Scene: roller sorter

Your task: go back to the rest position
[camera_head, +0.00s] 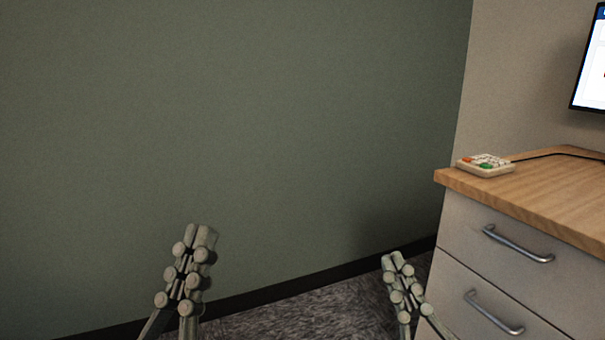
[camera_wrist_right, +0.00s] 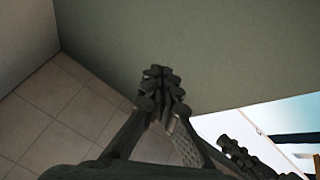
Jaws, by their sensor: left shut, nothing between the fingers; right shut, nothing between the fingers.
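My left gripper (camera_head: 199,236) is at the lower middle-left of the head view, in front of the green wall. Its fingers are together with nothing between them. My right gripper (camera_head: 392,262) is lower and further right in the head view, just left of the drawer cabinet. It is shut and empty. In the right wrist view its closed fingers (camera_wrist_right: 157,72) point toward the wall. Part of another gripper shows at the lower right of that view.
A drawer cabinet (camera_head: 462,228) with a wooden top (camera_head: 560,193) stands at the right. A keypad-like device (camera_head: 485,165) sits near the top's corner, and a screen (camera_head: 592,75) is above. A green wall (camera_head: 240,110) fills the left. Dark carpet (camera_head: 310,318) shows below.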

